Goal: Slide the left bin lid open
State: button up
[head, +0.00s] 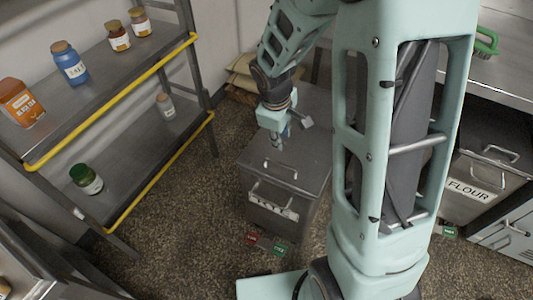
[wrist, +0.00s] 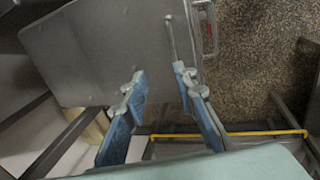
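The left bin (head: 275,207) is a grey metal box with a flat grey lid (head: 306,150), which looks closed. A bar handle (head: 281,170) lies on the lid near its front. My gripper (head: 279,145) is above the lid, just behind this handle in the head view. In the wrist view, my gripper (wrist: 158,74) has two blue fingers spread apart with nothing between them. The lid (wrist: 95,45) fills the upper left there. The thin lid handle (wrist: 171,38) is beyond the right fingertip; I cannot tell whether they touch.
A shelf rack (head: 110,80) with yellow rails and several jars stands left. A bin marked FLOUR (head: 470,187) is under the counter (head: 505,75) at right. Sacks (head: 243,70) lie behind the left bin. Red and green tags lie by its front. The speckled floor left of it is clear.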

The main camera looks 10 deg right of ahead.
aim_at(281, 164)
jog(key=b+x, duration=0.1)
jog(key=x, duration=0.3)
jog(key=s+b+x, duration=0.1)
jog(key=x, duration=0.2)
jog(key=s+a+b+x, duration=0.1)
jog(key=x, duration=0.3)
jog(key=shift+f, duration=0.55)
jog(key=shift+c, duration=0.3)
grip_shut()
